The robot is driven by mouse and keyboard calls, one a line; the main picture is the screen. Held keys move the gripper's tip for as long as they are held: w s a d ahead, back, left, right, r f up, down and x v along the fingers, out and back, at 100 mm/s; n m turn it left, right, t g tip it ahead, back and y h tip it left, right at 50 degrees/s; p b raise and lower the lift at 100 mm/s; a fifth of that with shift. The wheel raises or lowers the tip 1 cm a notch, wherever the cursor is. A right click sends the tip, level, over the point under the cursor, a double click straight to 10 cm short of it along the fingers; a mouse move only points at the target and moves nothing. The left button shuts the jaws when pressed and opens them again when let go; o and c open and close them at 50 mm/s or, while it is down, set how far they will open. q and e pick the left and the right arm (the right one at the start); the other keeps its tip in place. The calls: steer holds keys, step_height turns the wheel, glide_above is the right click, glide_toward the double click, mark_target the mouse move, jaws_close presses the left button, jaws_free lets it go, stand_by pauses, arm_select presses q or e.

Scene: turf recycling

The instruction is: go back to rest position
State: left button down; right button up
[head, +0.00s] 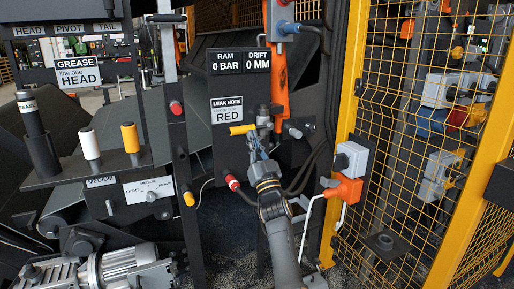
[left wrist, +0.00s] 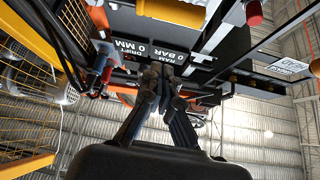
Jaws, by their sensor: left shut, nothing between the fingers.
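My left gripper (head: 260,138) is in front of the dark panel (head: 222,165) with the "RAM 0 BAR" and "DRIFT 0 MM" displays. Its fingers are shut with nothing between them. A yellow cylinder (head: 243,129) lies just left of the fingertips in the head view; I cannot tell whether they touch. In the left wrist view the fingers (left wrist: 160,84) come together below the upside-down displays (left wrist: 152,50). My left forearm runs down to the lower edge of the head view. My right gripper is in neither view.
A yellow mesh fence (head: 400,130) with an orange and grey switch box (head: 346,188) stands close on the right. An orange cylinder (head: 275,70) rises behind the gripper.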

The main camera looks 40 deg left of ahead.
arm_select(q)
steer(key=v, duration=0.2)
steer(key=shift+s+d+f, duration=0.1)
steer(key=shift+d+f, duration=0.15)
steer(key=shift+d, duration=0.1)
steer(key=shift+f, duration=0.1)
